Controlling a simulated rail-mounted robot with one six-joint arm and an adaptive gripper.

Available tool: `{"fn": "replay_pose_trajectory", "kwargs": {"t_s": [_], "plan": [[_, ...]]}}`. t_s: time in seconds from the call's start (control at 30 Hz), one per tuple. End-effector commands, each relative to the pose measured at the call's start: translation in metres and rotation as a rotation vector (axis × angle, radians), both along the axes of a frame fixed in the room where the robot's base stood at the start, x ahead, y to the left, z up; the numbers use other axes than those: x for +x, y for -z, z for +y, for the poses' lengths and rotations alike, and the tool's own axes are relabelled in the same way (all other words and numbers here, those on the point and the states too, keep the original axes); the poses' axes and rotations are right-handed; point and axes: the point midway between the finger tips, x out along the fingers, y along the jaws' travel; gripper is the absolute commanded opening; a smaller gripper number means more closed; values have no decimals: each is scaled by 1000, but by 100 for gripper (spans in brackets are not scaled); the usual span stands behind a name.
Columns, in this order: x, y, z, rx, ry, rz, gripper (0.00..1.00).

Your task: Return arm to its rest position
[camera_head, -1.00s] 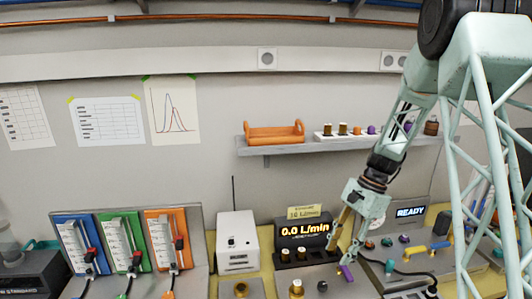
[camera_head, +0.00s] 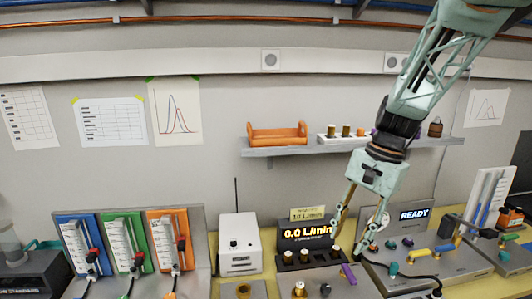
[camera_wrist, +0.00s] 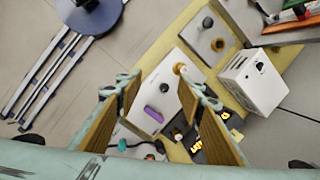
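My gripper (camera_head: 353,232) hangs in front of the bench in the head view, with its two fingers spread apart and nothing between them. In the wrist view the wooden-faced fingers of my gripper (camera_wrist: 158,92) are wide apart, with bench items seen below through the gap. My arm reaches down from the upper right of the head view. A purple piece (camera_head: 348,273) lies on a grey panel under the gripper, and it also shows in the wrist view (camera_wrist: 153,114).
A flow display (camera_head: 306,232) reading 0.0 L/min stands left of the gripper, beside a white box (camera_head: 239,243). A panel with a READY screen (camera_head: 413,214) is at right. A wall shelf (camera_head: 290,150) holds an orange tray (camera_head: 277,135) and small bottles.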

Motion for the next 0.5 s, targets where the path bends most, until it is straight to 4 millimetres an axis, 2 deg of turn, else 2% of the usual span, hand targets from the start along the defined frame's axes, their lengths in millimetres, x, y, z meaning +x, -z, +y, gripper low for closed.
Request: {"fn": "replay_pose_trajectory", "kwargs": {"t_s": [0.5], "plan": [[-65, -56, 12, -56, -159, -98, 35]]}}
